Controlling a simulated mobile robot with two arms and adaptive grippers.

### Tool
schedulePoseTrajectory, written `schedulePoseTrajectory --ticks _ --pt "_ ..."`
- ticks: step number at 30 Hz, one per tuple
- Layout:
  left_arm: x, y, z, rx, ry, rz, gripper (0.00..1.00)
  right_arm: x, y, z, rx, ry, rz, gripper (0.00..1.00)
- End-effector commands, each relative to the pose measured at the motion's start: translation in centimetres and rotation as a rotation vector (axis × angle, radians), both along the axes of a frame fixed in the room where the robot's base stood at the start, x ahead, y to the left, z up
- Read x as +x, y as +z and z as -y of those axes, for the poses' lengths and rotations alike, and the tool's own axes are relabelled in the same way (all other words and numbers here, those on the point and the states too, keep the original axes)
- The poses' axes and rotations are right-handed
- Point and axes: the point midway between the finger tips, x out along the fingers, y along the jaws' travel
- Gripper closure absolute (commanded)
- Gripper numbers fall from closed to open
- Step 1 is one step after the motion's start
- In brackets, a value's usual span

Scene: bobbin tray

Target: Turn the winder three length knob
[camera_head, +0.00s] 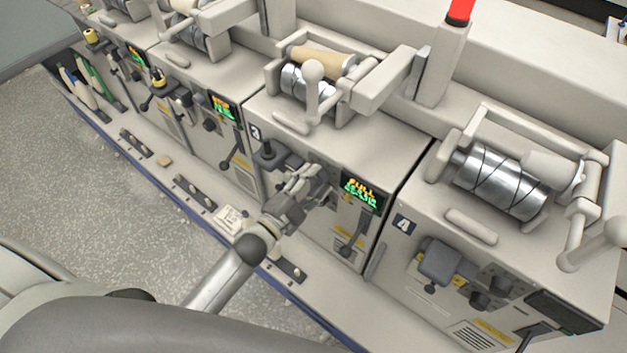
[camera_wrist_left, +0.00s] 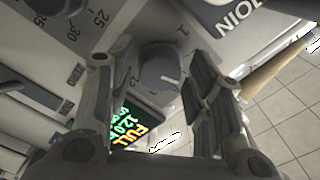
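Winder three (camera_head: 335,150) stands in the middle of the head view, with a lit display (camera_head: 362,191) reading FULL. My left gripper (camera_head: 315,176) is at its front panel and hides most of the controls there. In the left wrist view, a round grey knob (camera_wrist_left: 160,68) with number marks around it sits between the two open fingers of my left gripper (camera_wrist_left: 160,58). I cannot tell whether the fingers touch it. A darker dial (camera_wrist_left: 58,5) with marks 25 and 30 is at the upper left. No label names either knob as length. My right gripper is not in view.
Winder four (camera_head: 500,235) stands to the right, with its own knobs and metal drum. A lever (camera_head: 350,245) hangs below winder three's display. A ledge (camera_head: 290,270) runs along the front.

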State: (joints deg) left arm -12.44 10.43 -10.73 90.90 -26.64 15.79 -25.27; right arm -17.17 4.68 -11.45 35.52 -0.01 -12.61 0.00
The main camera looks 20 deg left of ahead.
Motion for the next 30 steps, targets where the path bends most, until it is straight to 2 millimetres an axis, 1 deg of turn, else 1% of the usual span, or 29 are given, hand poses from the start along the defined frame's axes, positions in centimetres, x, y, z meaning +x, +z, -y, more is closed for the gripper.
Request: schedulePoseTrajectory --ticks 10,14,17,24,30 --pt "0.0 0.1 0.0 -0.001 -0.001 0.002 0.43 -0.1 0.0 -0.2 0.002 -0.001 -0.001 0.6" --pt "-0.7 0.0 -0.2 0.0 -0.001 0.0 0.43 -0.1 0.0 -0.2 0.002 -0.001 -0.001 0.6" --pt "-1.8 0.0 -0.6 0.0 -0.001 0.0 0.43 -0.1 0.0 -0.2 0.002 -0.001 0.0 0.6" --pt "-6.0 -0.1 -2.1 -0.001 0.0 -0.003 0.43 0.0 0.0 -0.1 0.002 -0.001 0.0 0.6" --pt "-9.1 0.0 -3.3 0.001 0.0 -0.002 0.43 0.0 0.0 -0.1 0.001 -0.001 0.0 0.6"
